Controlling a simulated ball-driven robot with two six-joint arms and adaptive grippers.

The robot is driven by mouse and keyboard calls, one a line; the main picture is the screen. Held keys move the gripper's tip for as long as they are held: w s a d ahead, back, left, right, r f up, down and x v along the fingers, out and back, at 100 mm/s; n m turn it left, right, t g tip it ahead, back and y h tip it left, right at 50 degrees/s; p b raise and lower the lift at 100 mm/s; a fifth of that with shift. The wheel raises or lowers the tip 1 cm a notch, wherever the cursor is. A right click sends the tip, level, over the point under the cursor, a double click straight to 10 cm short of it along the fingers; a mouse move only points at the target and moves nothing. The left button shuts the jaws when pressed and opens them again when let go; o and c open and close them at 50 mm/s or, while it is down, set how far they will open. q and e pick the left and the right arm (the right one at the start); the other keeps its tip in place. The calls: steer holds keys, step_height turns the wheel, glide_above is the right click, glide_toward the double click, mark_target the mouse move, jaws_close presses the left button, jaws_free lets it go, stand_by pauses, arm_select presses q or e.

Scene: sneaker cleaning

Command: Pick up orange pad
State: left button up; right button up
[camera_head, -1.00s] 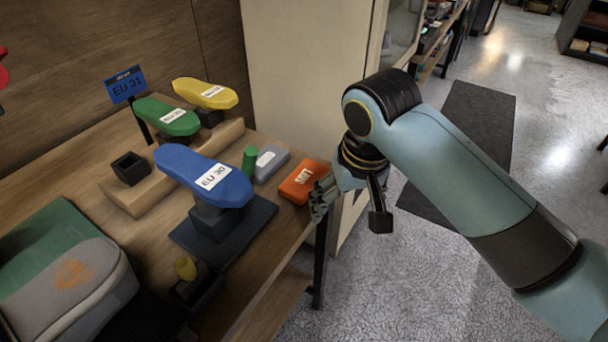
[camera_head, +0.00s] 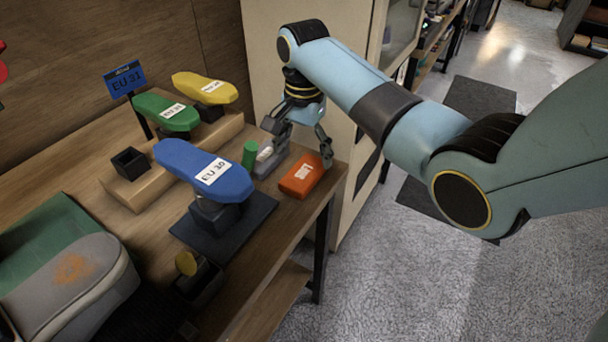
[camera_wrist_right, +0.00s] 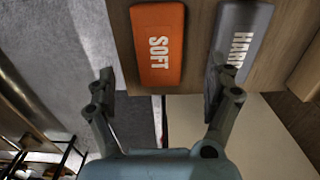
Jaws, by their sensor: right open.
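The orange pad (camera_head: 301,178) lies flat near the right end of the wooden table, its white label up. In the right wrist view the orange pad (camera_wrist_right: 157,45) reads SOFT. My right gripper (camera_head: 297,153) is open and empty at the table's end, beyond the pad, with one finger near the pad's right side. In the right wrist view the gripper (camera_wrist_right: 160,78) has one finger to each side of the pad's near end. The right finger overlaps the grey pad (camera_wrist_right: 241,42) in that view. Contact cannot be told. My left gripper is out of view.
A green cylinder (camera_head: 249,155) stands by the grey pad. A blue shoe form (camera_head: 205,170) on a dark base is to the left, with green (camera_head: 166,112) and yellow (camera_head: 205,88) forms behind. A cream cabinet (camera_head: 300,14) stands close behind my gripper. Open floor lies right.

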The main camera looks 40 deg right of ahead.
mark_target(304, 171)
step_height(304, 171, down, 5)
steer(key=shift+f, duration=0.15)
steer(key=c, duration=1.3)
steer(key=shift+c, duration=0.2)
steer(key=shift+r, duration=0.2)
